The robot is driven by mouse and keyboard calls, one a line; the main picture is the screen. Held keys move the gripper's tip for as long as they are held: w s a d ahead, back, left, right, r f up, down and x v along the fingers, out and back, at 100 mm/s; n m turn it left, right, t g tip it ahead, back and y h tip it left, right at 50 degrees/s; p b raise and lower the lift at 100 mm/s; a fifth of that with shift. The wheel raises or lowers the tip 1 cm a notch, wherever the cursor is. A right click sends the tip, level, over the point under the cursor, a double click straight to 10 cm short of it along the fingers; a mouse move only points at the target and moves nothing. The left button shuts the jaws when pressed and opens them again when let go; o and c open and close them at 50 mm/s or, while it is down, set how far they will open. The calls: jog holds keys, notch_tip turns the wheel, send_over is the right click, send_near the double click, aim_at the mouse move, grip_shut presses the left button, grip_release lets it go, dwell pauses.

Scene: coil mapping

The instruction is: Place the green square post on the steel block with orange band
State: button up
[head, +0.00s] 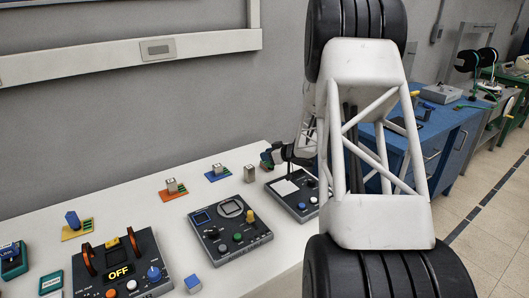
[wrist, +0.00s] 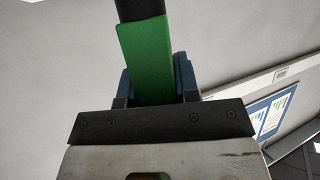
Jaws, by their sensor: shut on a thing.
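The green square post (wrist: 147,65) is between the fingers of my gripper (wrist: 152,82) in the wrist view. My gripper is shut on it, and a dark part shows beyond its upper end. In the head view my gripper (head: 287,155) is a dark shape above the back right of the bench, partly hidden by my white arm frame. I cannot make out the post there. A steel block (head: 172,184) stands on an orange plate (head: 175,196) at the back of the bench, apart from my gripper. It is too small to tell a band on it.
Another steel block stands on a blue plate (head: 213,177), and a bare one (head: 250,174) stands beside it. A blue post (head: 72,219) stands on a yellow plate (head: 70,235). Control boxes (head: 228,222) and a blue cube (head: 192,284) occupy the front of the white bench (head: 130,207).

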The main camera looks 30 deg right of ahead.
jog(key=w+d+f, duration=0.1)
jog(key=w+d, duration=0.4)
jog(key=w, duration=0.6)
jog(key=shift+w+d, duration=0.15)
jog(key=shift+d, duration=0.1)
jog(key=shift+f, duration=0.2)
jog(key=shift+f, duration=1.65)
jog(key=shift+f, duration=0.15)
jog(key=o, duration=1)
jog(key=shift+c, duration=0.2)
